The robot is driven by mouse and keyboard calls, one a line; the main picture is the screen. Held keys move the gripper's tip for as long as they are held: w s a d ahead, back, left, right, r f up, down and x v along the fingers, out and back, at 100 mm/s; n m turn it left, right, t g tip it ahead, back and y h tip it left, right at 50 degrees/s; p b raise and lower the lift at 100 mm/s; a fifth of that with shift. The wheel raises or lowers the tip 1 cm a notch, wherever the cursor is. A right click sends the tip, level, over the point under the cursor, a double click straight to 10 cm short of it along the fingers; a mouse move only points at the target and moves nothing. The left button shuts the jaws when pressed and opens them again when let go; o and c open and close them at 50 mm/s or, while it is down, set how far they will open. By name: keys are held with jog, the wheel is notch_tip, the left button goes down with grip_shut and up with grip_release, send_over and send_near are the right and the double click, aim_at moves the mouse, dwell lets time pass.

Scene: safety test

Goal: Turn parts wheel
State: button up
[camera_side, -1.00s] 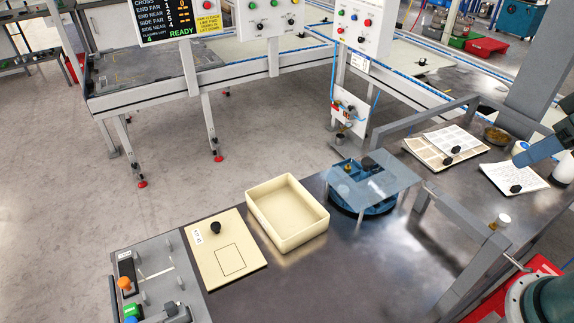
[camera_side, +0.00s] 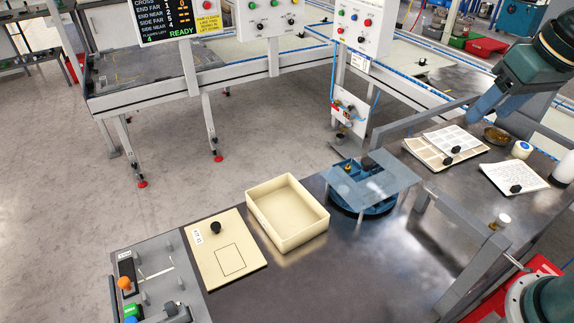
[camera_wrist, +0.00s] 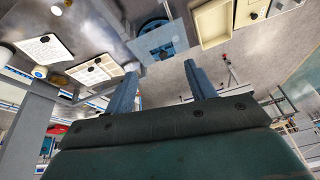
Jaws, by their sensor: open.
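The parts wheel (camera_side: 377,208) is a blue round turntable on the dark bench, mostly under a clear square cover plate (camera_side: 390,181). An open notch at the plate's back left shows part of the wheel and a small yellowish piece. In the wrist view the wheel (camera_wrist: 180,40) lies beyond my fingertips, at the top. My gripper (camera_wrist: 162,69) is open, with its two blue fingers apart and nothing between them. In the side view my gripper (camera_side: 484,104) is raised at the upper right, well away from the wheel. Its fingers overlap there.
A cream tray (camera_side: 287,239) and a cream board (camera_side: 241,271) with a black knob lie left of the wheel. A grey rail frame (camera_side: 455,232) stands to its right. Paper sheets (camera_side: 517,177), a bowl and a white roll lie beyond. A control panel (camera_side: 150,276) is front left.

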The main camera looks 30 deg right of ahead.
jog(key=w+d+f+m+g, duration=0.1)
jog(key=w+m, duration=0.1)
jog(key=w, duration=0.7)
jog(key=m+g, duration=0.3)
jog(key=m, duration=0.2)
send_over(368, 161)
notch_tip(368, 161, down, 17)
jog(key=shift+w+r, duration=0.1)
notch_tip(368, 161, down, 14)
jog(key=shift+r, duration=0.1)
grip_shut()
